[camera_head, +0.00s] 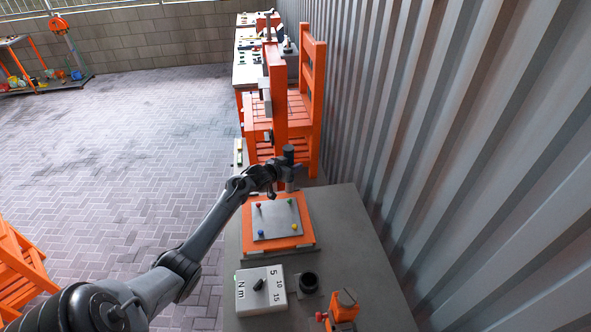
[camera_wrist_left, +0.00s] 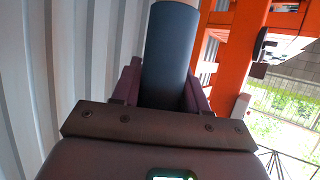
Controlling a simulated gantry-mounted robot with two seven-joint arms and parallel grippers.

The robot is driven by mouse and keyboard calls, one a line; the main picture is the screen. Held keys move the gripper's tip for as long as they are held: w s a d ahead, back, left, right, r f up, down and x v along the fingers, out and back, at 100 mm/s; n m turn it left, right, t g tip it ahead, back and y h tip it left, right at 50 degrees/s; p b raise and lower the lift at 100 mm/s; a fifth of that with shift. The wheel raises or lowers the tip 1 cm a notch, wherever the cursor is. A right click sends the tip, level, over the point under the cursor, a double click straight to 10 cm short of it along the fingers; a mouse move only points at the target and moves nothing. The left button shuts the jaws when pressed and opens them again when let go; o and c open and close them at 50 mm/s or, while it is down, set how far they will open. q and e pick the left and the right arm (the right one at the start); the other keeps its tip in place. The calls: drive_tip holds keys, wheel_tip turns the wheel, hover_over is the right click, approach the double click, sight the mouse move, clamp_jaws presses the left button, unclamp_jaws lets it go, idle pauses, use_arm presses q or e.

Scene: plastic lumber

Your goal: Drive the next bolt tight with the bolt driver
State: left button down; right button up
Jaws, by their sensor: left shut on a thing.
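My left gripper (camera_head: 281,178) is shut on the bolt driver (camera_head: 289,152), a dark upright cylinder, above the far edge of the orange fixture (camera_head: 308,238). In the left wrist view the driver (camera_wrist_left: 170,55) stands between the two fingers of the gripper (camera_wrist_left: 163,85). A grey plate (camera_head: 277,219) lies on the fixture. It has a red bolt (camera_head: 258,205), a yellow-green bolt (camera_head: 290,201), a blue bolt (camera_head: 261,233) and an orange-yellow bolt (camera_head: 295,226) near its corners. The driver's tip appears apart from the bolts; its height is hard to tell. My right gripper is out of view.
A torque dial box (camera_head: 246,293) marked 5, 10, 15 Nm, a black round holder (camera_head: 308,282) and an orange device (camera_head: 345,305) are at the near end of the grey table (camera_head: 370,270). Orange shelving (camera_head: 311,90) stands beyond. A corrugated wall (camera_head: 450,130) runs along the right.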

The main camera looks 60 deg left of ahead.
use_arm(q)
drive_tip(key=shift+a+r, duration=0.1)
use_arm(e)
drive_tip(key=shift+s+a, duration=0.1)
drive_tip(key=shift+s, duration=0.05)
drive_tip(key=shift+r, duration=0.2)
use_arm(q)
drive_tip(key=shift+r+p, duration=0.1)
drive_tip(key=shift+p, duration=0.3)
drive_tip(key=shift+f+b, duration=1.4)
drive_tip(key=shift+f, duration=0.9)
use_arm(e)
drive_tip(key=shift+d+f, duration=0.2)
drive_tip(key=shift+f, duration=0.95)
use_arm(q)
drive_tip(key=shift+f, duration=0.55)
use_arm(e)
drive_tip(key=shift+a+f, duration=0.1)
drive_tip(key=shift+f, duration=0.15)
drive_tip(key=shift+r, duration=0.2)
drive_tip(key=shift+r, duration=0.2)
